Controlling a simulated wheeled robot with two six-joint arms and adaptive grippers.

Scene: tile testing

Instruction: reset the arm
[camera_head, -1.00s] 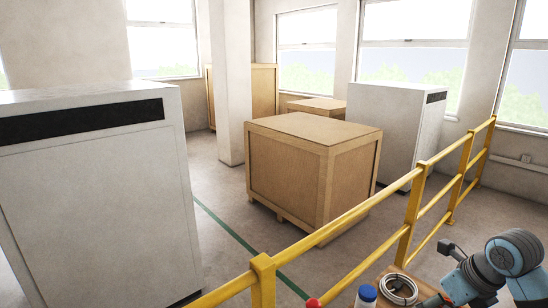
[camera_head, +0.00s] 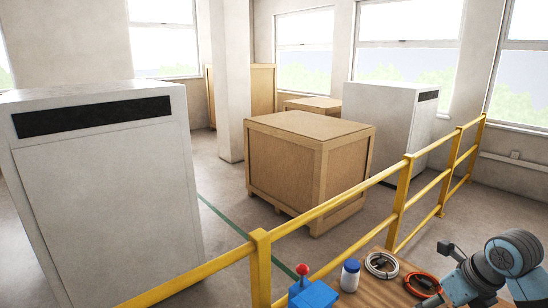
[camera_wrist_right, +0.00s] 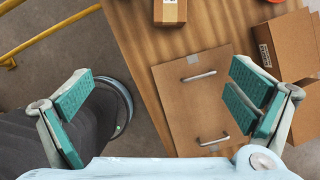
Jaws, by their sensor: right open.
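My right arm (camera_head: 490,270) shows at the lower right of the head view, bent above the right end of the wooden table (camera_head: 375,293). In the right wrist view my right gripper (camera_wrist_right: 160,100) has its two teal-padded fingers wide apart with nothing between them. Beyond the fingers, a flat brown panel (camera_wrist_right: 190,105) with two metal handles lies on the table. My left arm and gripper are not in view.
On the table are a blue box (camera_head: 313,295) with a red knob, a white bottle (camera_head: 349,279), a white cable coil (camera_head: 381,264) and an orange one (camera_head: 422,285). Cardboard boxes (camera_wrist_right: 285,45) stand at right. A yellow railing (camera_head: 330,205) runs behind the table.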

